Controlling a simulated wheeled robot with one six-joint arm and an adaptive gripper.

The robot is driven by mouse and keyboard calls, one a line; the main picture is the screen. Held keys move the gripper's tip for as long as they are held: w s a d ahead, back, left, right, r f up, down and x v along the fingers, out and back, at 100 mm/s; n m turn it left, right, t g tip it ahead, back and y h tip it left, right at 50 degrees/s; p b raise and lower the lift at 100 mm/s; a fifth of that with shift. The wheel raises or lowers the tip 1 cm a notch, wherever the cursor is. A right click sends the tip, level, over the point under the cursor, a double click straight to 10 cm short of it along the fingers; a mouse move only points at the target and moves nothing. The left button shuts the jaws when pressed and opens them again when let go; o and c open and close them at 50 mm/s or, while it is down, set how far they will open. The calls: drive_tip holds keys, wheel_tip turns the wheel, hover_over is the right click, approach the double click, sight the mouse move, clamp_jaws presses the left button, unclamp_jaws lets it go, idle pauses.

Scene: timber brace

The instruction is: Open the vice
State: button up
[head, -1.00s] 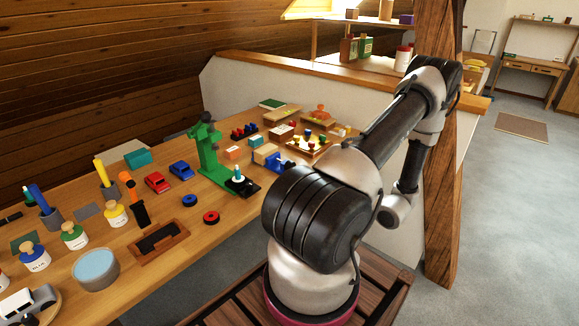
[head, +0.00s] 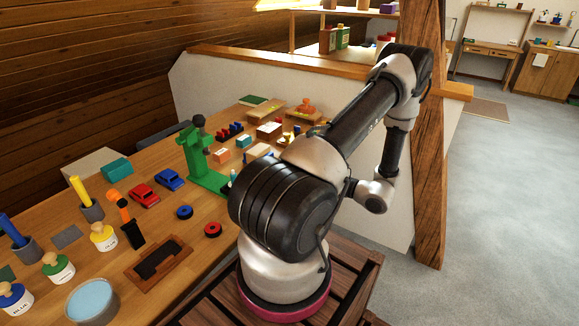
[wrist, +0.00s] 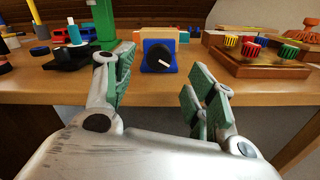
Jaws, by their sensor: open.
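The vice (wrist: 160,56) is blue, with a round black knob bearing a white pointer mark on its front and a light wooden block above. It stands near the bench's front edge in the wrist view. My gripper (wrist: 160,88) is open and empty, its green-padded fingers wide apart. The vice shows beyond the gap between them, with no finger touching it. In the head view, my arm hides most of the vice and my gripper cannot be made out.
A green stand (head: 197,160) is left of the vice. In the wrist view, a wooden tray with coloured knobs (wrist: 262,60) is to its right. The wooden bench (wrist: 150,88) carries many items. A timber post (head: 430,150) stands beside my arm.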

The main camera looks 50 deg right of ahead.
drive_tip(key=w, duration=0.7)
drive_tip(key=shift+w+a, duration=0.1)
drive_tip(key=shift+a, duration=0.2)
drive_tip(key=c, duration=1)
